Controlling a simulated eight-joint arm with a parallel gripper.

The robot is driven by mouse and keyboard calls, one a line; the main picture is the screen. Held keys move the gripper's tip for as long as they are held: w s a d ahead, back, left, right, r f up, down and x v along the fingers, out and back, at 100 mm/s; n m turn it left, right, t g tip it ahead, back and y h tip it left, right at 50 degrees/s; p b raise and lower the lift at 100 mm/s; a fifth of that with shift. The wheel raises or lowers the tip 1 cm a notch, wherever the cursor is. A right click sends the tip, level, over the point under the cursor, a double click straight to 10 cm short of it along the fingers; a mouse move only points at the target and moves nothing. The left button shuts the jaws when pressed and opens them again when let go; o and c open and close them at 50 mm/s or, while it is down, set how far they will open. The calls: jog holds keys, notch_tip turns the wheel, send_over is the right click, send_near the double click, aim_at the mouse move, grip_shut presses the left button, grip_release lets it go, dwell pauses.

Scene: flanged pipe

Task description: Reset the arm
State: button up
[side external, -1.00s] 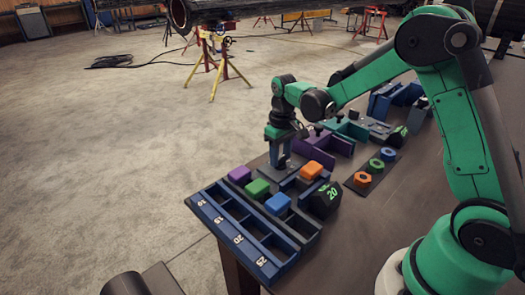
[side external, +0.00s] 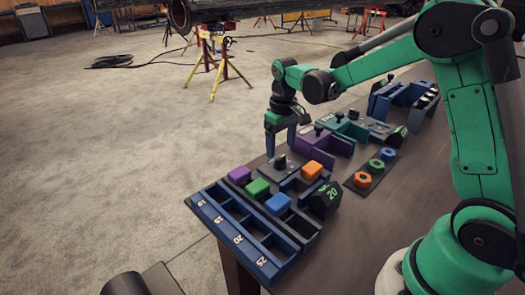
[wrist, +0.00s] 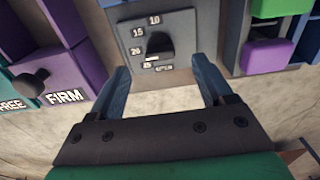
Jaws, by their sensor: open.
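My gripper (side external: 281,153) hangs above the table's far edge in the side view, fingers pointing down. In the wrist view its two blue fingers (wrist: 160,68) are spread apart with nothing between them. A grey dial panel (wrist: 179,29) with a black knob (wrist: 160,45) lies just beyond the fingertips, marked 10, 15, 20 and 25. The gripper is clear of the knob. In the side view the panel (side external: 290,168) sits below the gripper.
Purple (side external: 239,175), green (side external: 257,189), blue (side external: 278,204) and orange (side external: 311,170) blocks stand near a blue numbered tray (side external: 228,232). A purple holder (wrist: 72,75) marked FIRM is close by at left in the wrist view. Coloured nuts (side external: 375,165) lie on a dark plate.

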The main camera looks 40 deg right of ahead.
jog(key=shift+r, duration=1.2)
jog(key=shift+r, duration=0.1)
jog(key=s+a+r+t, duration=0.5)
jog(key=s+a+t, duration=0.2)
jog(key=s, duration=0.4)
jog(key=shift+c, duration=0.2)
dwell(0.4)
